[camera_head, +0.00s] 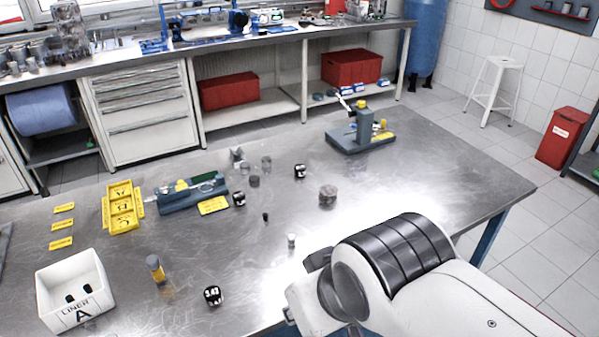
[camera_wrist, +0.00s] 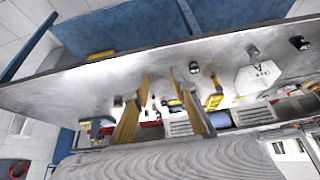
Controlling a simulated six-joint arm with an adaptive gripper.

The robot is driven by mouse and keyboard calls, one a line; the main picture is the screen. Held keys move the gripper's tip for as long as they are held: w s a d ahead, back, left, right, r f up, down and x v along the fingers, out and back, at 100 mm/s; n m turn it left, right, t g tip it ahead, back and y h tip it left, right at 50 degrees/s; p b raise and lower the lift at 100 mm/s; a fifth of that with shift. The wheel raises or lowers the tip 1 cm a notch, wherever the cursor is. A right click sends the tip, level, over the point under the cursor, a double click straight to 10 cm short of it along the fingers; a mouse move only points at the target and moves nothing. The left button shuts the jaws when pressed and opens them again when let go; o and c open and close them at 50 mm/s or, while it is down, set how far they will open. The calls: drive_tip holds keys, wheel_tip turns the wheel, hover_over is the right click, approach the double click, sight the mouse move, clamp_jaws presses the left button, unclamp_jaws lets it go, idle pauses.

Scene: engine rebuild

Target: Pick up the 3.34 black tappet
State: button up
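Three black tappets with white markings stand on the metal table. The front one (camera_head: 212,296) appears to read 3.42. The other two, one beside the blue-grey fixture (camera_head: 239,198) and one farther back (camera_head: 299,171), have markings too small to read, so I cannot tell which is 3.34. In the wrist view, dark pieces show at the far right (camera_wrist: 299,43) and near the fingers (camera_wrist: 194,67). My gripper (camera_wrist: 160,76) has its two tan fingers apart, with nothing visibly held. In the head view my arm's white and black links hide it.
A white bin marked LINER A (camera_head: 75,318) holds small dark pieces at front left. A yellow tray (camera_head: 123,224), an upright yellow-and-grey cylinder (camera_head: 156,269) and a small fixture (camera_head: 362,138) stand on the table. The table's middle is mostly clear.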

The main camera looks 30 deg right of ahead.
drive_tip(key=o, duration=0.3)
drive_tip(key=w+d+r+n+t+h, duration=0.1)
drive_tip(key=w+d+r+n+t, duration=0.2)
drive_tip(key=w+d+r+n, duration=0.85)
drive_tip(key=w+d+r+n+t+h, duration=0.15)
drive_tip(key=w+d+t, duration=0.25)
drive_tip(key=w, duration=1.5)
drive_tip(key=w+d+r+n+t+h, duration=0.1)
drive_tip(key=w+d+r+n+t, duration=0.2)
drive_tip(key=w+d+r+n, duration=0.9)
drive_tip(key=w+d+f+n+y, duration=0.1)
drive_tip(key=w+f+n+y, duration=0.25)
drive_tip(key=w+f, duration=0.4)
drive_tip(key=w+f+n+y, duration=0.3)
drive_tip(key=w+f+n, duration=0.2)
drive_tip(key=f, duration=0.5)
drive_tip(key=s+d+f+n+g+y, duration=0.1)
drive_tip(key=s+f+n, duration=0.1)
drive_tip(key=f, duration=0.5)
drive_tip(key=s+d+f+n+g+y, duration=0.1)
drive_tip(key=s+f+n+g+y, duration=0.1)
drive_tip(key=f+n, duration=0.3)
drive_tip(key=s+d+f+n+g+y, duration=0.2)
drive_tip(key=s+f+n, duration=0.1)
drive_tip(key=f, duration=0.7)
drive_tip(key=shift+s+d+f+n, duration=0.1)
drive_tip(key=shift+s+f+n, duration=0.2)
drive_tip(key=shift+s, duration=0.2)
drive_tip(key=shift+f, duration=0.1)
